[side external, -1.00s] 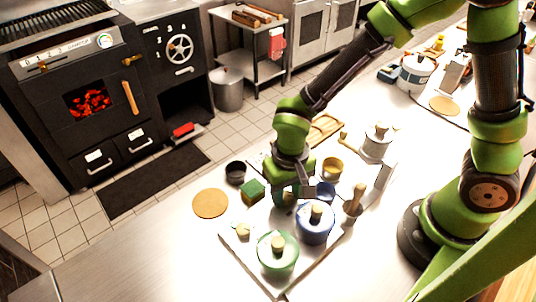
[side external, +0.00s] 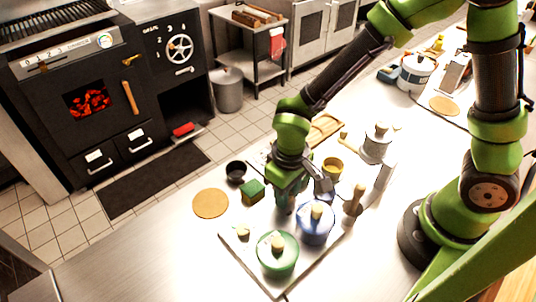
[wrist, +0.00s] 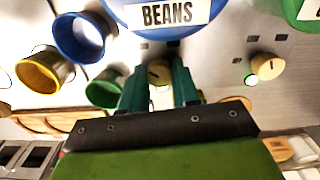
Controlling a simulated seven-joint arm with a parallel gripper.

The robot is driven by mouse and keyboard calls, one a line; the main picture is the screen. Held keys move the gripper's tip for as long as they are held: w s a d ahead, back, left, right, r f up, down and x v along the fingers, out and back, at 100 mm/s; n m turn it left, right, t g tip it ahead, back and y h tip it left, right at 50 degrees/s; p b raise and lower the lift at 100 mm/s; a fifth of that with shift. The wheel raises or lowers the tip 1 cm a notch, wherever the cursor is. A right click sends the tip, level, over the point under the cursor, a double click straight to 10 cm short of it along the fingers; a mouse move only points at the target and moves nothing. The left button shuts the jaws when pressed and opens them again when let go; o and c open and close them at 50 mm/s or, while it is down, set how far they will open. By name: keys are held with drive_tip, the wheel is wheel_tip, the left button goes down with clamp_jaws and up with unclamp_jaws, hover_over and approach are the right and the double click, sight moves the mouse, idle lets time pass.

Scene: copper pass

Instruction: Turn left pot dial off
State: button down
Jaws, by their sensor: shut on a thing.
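My gripper (wrist: 159,88) is shut on a tan dial (wrist: 158,72) on the pale plate (wrist: 215,55), beside the blue pot labelled BEANS (wrist: 150,22). In the side external view, my gripper (side external: 286,208) points down just left of the blue pot (side external: 314,232) and hides that dial. A second tan dial (wrist: 268,66) is near the green pot (wrist: 300,8), with a lit green light (wrist: 250,78) beside it. It also shows in the side external view (side external: 243,232), left of the green pot (side external: 278,262). The held dial's exact angle is hard to read.
Close to my gripper are a blue cup (wrist: 80,38), a yellow cup (wrist: 42,72) and a green cup (wrist: 103,92). The counter's front left is clear.

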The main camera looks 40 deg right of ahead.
drive_tip(key=n, duration=0.3)
drive_tip(key=shift+n, duration=2.2)
drive_tip(key=c, duration=0.8)
unclamp_jaws()
wheel_tip(320, 180, up, 17)
